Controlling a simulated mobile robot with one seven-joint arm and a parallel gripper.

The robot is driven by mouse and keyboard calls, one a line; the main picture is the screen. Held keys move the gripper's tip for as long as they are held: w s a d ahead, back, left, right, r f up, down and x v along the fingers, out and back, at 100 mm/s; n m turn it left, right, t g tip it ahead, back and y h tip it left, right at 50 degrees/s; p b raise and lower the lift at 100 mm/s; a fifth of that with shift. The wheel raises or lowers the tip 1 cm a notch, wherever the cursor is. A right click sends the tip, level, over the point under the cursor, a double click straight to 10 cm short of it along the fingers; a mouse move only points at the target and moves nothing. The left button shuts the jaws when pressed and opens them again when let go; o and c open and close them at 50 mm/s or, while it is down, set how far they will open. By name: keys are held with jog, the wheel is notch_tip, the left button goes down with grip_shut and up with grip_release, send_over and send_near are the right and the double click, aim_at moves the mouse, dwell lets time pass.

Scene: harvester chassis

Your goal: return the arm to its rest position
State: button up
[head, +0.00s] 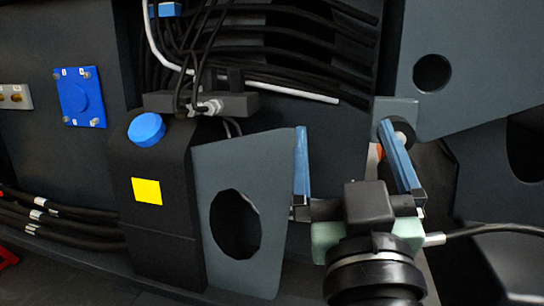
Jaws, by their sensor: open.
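My gripper (344,140) is in the lower right of the head view, seen from behind. Its two blue fingers stand wide apart and point away from me into the chassis. No object shows between the fingers, only dark chassis wall. The left finger overlaps the upper right corner of a grey plate with a large hole (277,218). The right finger overlaps a grey bracket (396,106) with a dark round part. Whether the fingers touch these cannot be told.
A black tank (165,215) with a blue cap (146,129) and yellow label stands left of the plate. A blue square plate (80,98) is on the left wall. Black hoses (290,50) run across the top. A grey panel (475,60) fills the upper right.

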jog(key=s+a+r+t+y+p, duration=0.1)
jog(key=s+a+r+t+p, duration=0.1)
jog(key=s+a+r, duration=0.45)
jog(key=s+a+r+t+y+p, duration=0.1)
jog(key=s+a+r+t, duration=0.15)
jog(key=r, duration=0.65)
notch_tip(320, 180, up, 32)
jog(key=p, duration=3.3)
jog(key=shift+w+d+m, duration=0.15)
jog(key=shift+d+m, duration=0.25)
